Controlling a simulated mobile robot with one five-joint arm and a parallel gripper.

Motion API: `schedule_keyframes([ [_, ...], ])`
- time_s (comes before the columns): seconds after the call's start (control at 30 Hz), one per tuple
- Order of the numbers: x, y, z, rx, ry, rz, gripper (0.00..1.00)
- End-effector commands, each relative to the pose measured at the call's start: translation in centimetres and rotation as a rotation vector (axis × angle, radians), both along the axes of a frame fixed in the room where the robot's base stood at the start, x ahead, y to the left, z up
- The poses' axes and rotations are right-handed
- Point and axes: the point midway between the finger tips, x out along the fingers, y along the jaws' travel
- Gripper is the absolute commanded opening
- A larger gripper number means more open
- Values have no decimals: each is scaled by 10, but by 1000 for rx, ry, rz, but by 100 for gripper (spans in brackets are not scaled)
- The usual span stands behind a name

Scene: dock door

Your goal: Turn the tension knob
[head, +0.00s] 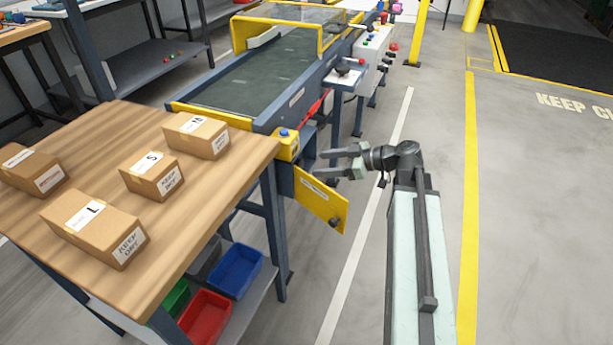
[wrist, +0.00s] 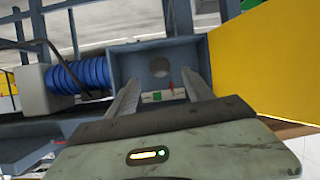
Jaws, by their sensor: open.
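My gripper (head: 342,162) is open and empty in the head view, pointing left at the conveyor's side, above the open yellow door (head: 320,198). In the wrist view its two fingers (wrist: 158,92) reach toward an open blue-grey box (wrist: 126,66). Inside the box is a dark round shape (wrist: 159,67), possibly the tension knob; I cannot tell for sure. A small red pointer (wrist: 171,88) and a green mark (wrist: 157,96) show between the fingers. The yellow door stands to the right in the wrist view (wrist: 262,62). The gripper touches nothing that I can see.
A blue ribbed cylinder (wrist: 78,75) sits left of the box. A wooden table (head: 100,125) with several cartons stands at the left in the head view. A yellow box with a blue button (head: 285,145) is at its corner. The floor to the right is clear.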

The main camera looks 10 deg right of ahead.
Motion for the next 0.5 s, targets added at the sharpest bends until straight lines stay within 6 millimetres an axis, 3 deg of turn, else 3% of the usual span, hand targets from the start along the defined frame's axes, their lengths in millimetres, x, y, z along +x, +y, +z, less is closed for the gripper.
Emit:
schedule_keyframes([
  [0.23,5,1,-6,-1,0,-11,60],
  [0.5,29,33,-26,-1,2,-19,60],
])
